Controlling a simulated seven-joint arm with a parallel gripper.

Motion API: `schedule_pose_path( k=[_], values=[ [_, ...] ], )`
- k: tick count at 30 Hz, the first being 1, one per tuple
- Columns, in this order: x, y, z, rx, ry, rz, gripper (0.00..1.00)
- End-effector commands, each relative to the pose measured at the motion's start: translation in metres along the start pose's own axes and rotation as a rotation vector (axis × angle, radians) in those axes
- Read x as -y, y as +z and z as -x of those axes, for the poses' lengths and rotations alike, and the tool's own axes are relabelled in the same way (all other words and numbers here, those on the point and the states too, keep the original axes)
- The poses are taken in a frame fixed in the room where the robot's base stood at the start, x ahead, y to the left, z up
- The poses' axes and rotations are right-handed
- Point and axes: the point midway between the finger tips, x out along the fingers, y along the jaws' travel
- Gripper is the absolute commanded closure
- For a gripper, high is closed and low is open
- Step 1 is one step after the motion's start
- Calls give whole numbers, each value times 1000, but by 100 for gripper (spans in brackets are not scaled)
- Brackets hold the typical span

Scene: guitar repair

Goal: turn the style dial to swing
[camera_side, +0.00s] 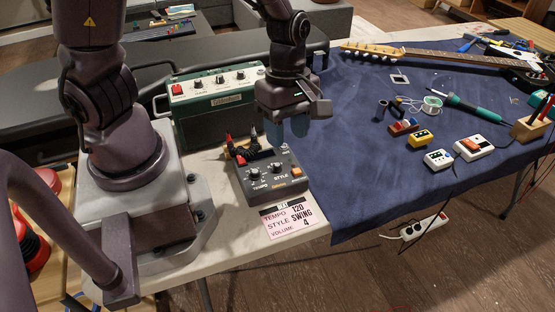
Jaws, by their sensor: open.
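The dark grey drum-machine box (262,192) sits on the pale table near its front edge. On its top are a tempo knob (253,174) and, to the right, the style dial (276,178), each with a white mark. The dial's exact setting is too small to read. A paper card (289,217) at the box's front edge reads tempo 120, style SWING, volume 4. My gripper (286,130) points down above the back of the box, behind the style dial, with blue-grey fingertips. It is open and appears to hold nothing.
A green amplifier (215,99) stands close behind the box. Red and black clips (239,147) lie at the box's back left. A blue cloth (370,160) to the right bears small pedals (438,158), a soldering iron (465,105) and a guitar (440,57).

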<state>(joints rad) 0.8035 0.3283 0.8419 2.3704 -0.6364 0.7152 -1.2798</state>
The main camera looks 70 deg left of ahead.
Motion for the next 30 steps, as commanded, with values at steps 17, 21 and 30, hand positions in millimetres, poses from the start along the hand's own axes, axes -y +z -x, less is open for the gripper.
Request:
schedule_pose_path(
  k=[17,21,30],
  values=[
    [-14,-50,-19,-145,90,20,56],
    [-16,-53,-44,-143,90,20,56],
    [-20,-59,-91,-140,89,20,56]
  ],
)
